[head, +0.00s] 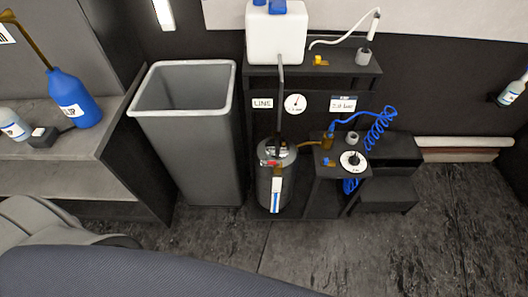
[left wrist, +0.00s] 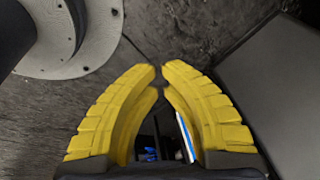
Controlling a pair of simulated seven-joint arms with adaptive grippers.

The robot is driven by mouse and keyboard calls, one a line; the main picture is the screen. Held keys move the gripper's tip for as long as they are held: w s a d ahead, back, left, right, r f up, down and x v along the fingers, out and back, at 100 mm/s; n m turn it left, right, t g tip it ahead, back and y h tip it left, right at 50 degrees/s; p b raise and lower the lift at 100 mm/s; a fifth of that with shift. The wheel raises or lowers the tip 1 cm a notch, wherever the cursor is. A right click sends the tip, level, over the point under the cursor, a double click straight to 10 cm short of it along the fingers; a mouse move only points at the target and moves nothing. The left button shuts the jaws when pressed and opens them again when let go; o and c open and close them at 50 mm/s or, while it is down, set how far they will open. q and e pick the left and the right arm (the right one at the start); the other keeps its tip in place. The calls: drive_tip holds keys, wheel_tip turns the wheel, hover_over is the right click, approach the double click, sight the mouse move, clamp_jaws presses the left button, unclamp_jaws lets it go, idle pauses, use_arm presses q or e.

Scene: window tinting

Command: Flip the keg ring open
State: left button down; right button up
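The grey cylindrical keg (head: 291,186) stands upright in the dark station in the head view. Its top carries small fittings (head: 271,160), partly red and metallic, and a white and blue strip (head: 276,195) hangs down its front. The ring is too small to tell apart from these fittings. In the left wrist view my left gripper's yellow fingers (left wrist: 160,72) curve together with tips almost meeting and nothing between the tips. A white and blue strip (left wrist: 185,138) shows beyond them, partly hidden. Neither gripper is in the head view.
A tall grey bin (head: 190,140) stands left of the keg. A white tank (head: 276,35) sits on the shelf above it. The front floor is clear.

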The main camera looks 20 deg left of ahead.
use_arm(q)
drive_tip(key=w+r+t, duration=0.1)
drive_tip(key=w+r, duration=0.6)
drive_tip(key=r, duration=0.3)
wheel_tip(320, 180, up, 29)
drive_tip(key=n, duration=0.9)
hover_over(269, 163)
drive_tip(key=w+a, duration=0.3)
drive_tip(key=a, duration=0.1)
drive_tip(key=shift+w+d+r+g+y, duration=0.1)
drive_tip(key=shift+w+r+g+y, duration=0.1)
drive_tip(key=shift+w, duration=0.25)
drive_tip(key=shift+w+d+r+g+y, duration=0.1)
drive_tip(key=shift+w+r, duration=0.1)
drive_tip(key=shift+w, duration=0.25)
drive_tip(key=shift+f, duration=0.15)
drive_tip(key=x, duration=1)
drive_tip(key=shift+s+d, duration=0.3)
drive_tip(key=shift+s, duration=0.65)
drive_tip(key=shift+s+d, duration=0.3)
drive_tip(key=shift+s, duration=0.65)
